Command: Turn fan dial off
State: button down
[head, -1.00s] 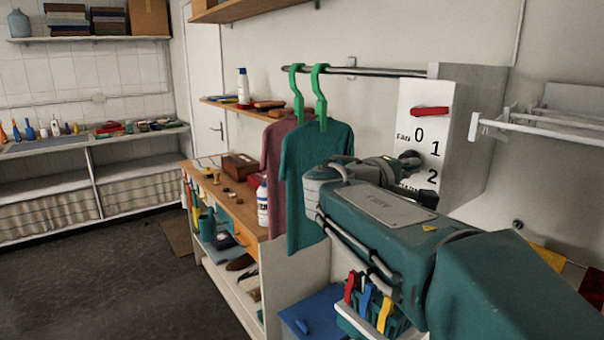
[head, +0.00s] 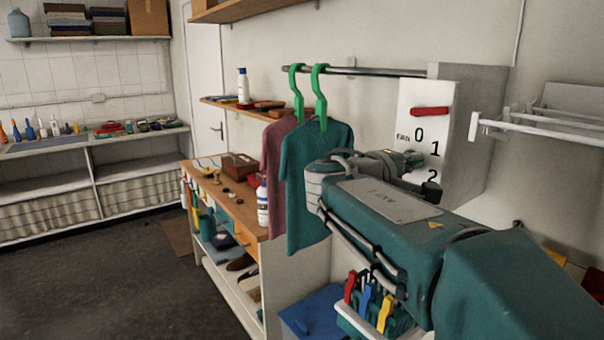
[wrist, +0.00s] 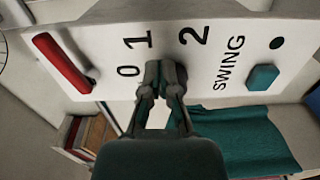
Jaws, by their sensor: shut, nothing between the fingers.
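Whether the tips touch the panel I cannot tell. In the head view my gripper (head: 414,160) covers the panel's lower part.
A teal swing knob (wrist: 263,78) sits on the panel beside the word SWING. A teal shirt (head: 312,175) hangs from a green hanger just left of my arm. A white rack (head: 540,130) juts out to the right. A bin with coloured handles (head: 370,310) stands below my arm.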

jog(key=v, duration=0.6)
dwell(0.3)
jog(key=shift+s, duration=0.1)
jog(key=shift+w+d+f, duration=0.4)
jog(key=shift+w+d, duration=0.25)
jog(key=shift+d, duration=0.15)
jog(key=shift+w+d+f, duration=0.45)
jog(key=shift+w+d, duration=0.25)
jog(key=shift+d, duration=0.1)
jog(key=shift+w+d+f, duration=0.4)
jog(key=shift+w+d, duration=0.25)
jog(key=shift+d, duration=0.15)
jog(key=shift+w+a+r, duration=0.1)
jog(key=shift+r, duration=1.05)
